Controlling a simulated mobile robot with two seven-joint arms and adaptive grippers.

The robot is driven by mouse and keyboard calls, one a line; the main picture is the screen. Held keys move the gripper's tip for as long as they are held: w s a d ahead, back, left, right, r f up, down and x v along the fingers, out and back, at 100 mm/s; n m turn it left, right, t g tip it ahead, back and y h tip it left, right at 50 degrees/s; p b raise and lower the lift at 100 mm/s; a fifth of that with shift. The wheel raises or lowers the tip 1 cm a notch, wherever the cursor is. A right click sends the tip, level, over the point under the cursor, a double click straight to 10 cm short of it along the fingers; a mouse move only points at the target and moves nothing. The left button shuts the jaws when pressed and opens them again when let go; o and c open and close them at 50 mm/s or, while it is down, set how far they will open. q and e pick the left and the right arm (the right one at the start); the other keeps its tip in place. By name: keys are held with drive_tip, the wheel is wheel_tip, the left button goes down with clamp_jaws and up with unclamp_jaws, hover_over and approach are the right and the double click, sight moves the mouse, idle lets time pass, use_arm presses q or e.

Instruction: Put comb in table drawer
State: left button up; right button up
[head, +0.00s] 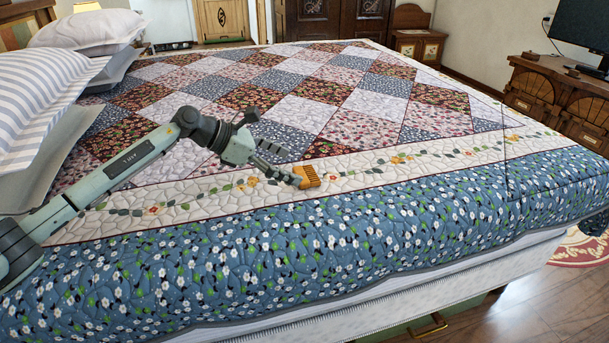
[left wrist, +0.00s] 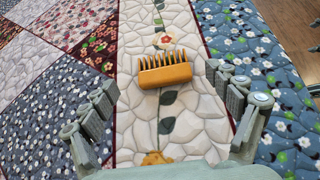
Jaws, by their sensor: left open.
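The comb (head: 307,177) is small and orange-brown and lies flat on the bed's quilt, on the cream floral band. It also shows in the left wrist view (left wrist: 165,73), its teeth pointing away from the gripper. My left gripper (head: 283,162) is just left of the comb in the head view. In the left wrist view my left gripper (left wrist: 165,100) is open, its fingers apart on either side, with the comb ahead between them and not touched. My right gripper is not in view. Which piece of furniture holds the table drawer I cannot tell.
The quilted bed (head: 330,215) fills most of the view. Striped pillows (head: 45,95) lie at the left. A wooden desk (head: 555,95) with a monitor (head: 580,27) stands at the right, and a small wooden nightstand (head: 418,47) at the back. Wooden floor (head: 540,300) is free at the lower right.

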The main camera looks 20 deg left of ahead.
sight(308, 173)
use_arm(q)
drive_tip(key=x, duration=0.3)
drive_tip(key=shift+d+f, duration=0.2)
drive_tip(key=shift+d, duration=0.05)
drive_tip(key=c, duration=1.2)
drive_tip(key=shift+r, duration=0.1)
